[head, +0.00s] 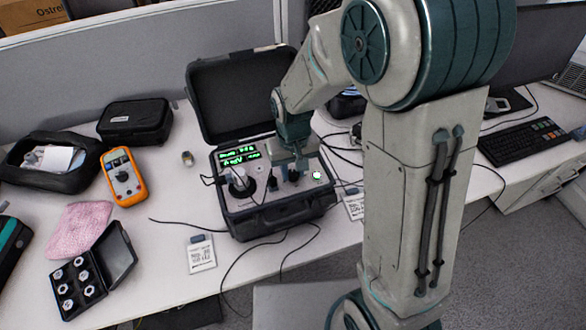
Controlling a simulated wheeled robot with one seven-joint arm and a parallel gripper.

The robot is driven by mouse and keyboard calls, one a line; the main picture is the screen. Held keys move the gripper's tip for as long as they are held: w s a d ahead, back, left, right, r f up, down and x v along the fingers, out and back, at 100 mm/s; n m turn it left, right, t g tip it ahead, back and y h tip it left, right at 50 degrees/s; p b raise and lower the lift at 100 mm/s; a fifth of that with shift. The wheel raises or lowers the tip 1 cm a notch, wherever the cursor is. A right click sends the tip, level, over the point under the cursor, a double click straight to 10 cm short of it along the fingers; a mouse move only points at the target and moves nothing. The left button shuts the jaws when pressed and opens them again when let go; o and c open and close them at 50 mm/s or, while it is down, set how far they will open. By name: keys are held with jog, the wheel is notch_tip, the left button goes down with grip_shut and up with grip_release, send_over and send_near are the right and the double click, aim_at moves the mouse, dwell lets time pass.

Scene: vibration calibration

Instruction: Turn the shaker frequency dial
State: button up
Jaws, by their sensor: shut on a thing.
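The shaker unit is a black hard case (268,222) with its lid (238,92) open, standing on the white desk. Its grey panel has a green-lit display (239,155), a round shaker post (240,184) at left, a dark knob (272,184) and a small green-lit spot (317,175) at right. My gripper (291,173) points down over the right half of the panel. It is shut on a small dark dial there, which the fingers mostly hide. I cannot read the dial's setting or the display's digits.
An orange meter (123,177), a black case (135,121), a pouch (52,160), a pink cloth (80,229) and an open box of several round parts (78,284) lie at left. Cables run around the unit. A keyboard (522,142) is at right.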

aim_at(292, 173)
jog(key=m+b, duration=0.1)
jog(key=m, duration=0.8)
jog(key=shift+a+m, duration=0.1)
jog(key=shift+m, duration=0.3)
jog(key=m, duration=0.4)
jog(key=shift+r+m, duration=0.1)
jog(key=shift+m, duration=0.2)
jog(key=shift+m+p, duration=0.5)
jog(key=shift+m, duration=1.4)
jog(key=o, duration=1)
notch_tip(292, 173, up, 14)
jog(key=shift+f, duration=0.1)
